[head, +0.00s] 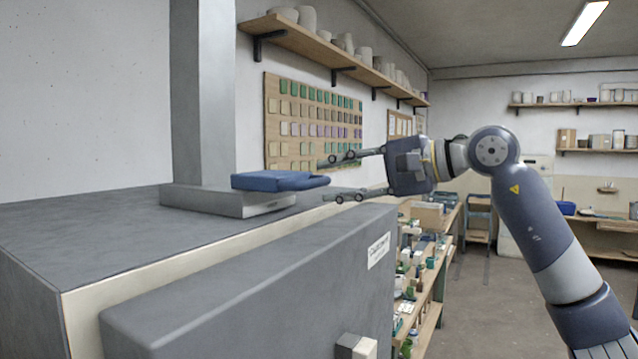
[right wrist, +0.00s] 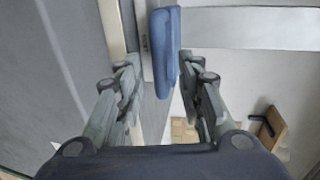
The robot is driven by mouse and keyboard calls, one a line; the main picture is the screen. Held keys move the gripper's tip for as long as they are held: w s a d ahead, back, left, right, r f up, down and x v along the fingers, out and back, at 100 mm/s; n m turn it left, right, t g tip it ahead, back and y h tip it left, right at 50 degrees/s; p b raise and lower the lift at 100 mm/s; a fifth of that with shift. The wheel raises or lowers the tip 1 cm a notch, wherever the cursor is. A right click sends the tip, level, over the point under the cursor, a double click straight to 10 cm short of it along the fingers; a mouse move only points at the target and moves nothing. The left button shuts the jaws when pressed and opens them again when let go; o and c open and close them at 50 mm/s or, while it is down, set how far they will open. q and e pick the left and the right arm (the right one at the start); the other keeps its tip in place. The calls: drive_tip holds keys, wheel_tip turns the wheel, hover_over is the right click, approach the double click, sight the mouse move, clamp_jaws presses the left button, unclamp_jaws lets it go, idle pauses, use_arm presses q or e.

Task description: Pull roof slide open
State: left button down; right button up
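The roof slide (head: 245,205) is a flat grey plate on top of the grey kiln-like box, at the foot of a square grey column. Its blue handle (head: 272,181) sticks out to the right. My right gripper (head: 324,180) is open, with its two fingers pointing left at the handle's outer end. In the right wrist view the blue handle (right wrist: 164,55) lies between the open fingertips (right wrist: 159,58), nearer the right finger. Whether a finger touches it I cannot tell. My left gripper is not in view.
The grey column (head: 203,95) rises behind the handle. The box's thick front door panel (head: 270,285) stands below my right gripper. A wall shelf (head: 335,60) with pots and a board of glaze samples (head: 310,122) are behind. A cluttered bench (head: 425,275) is to the right.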

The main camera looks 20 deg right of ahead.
drive_tip(key=v, duration=0.7)
drive_tip(key=shift+w, duration=0.1)
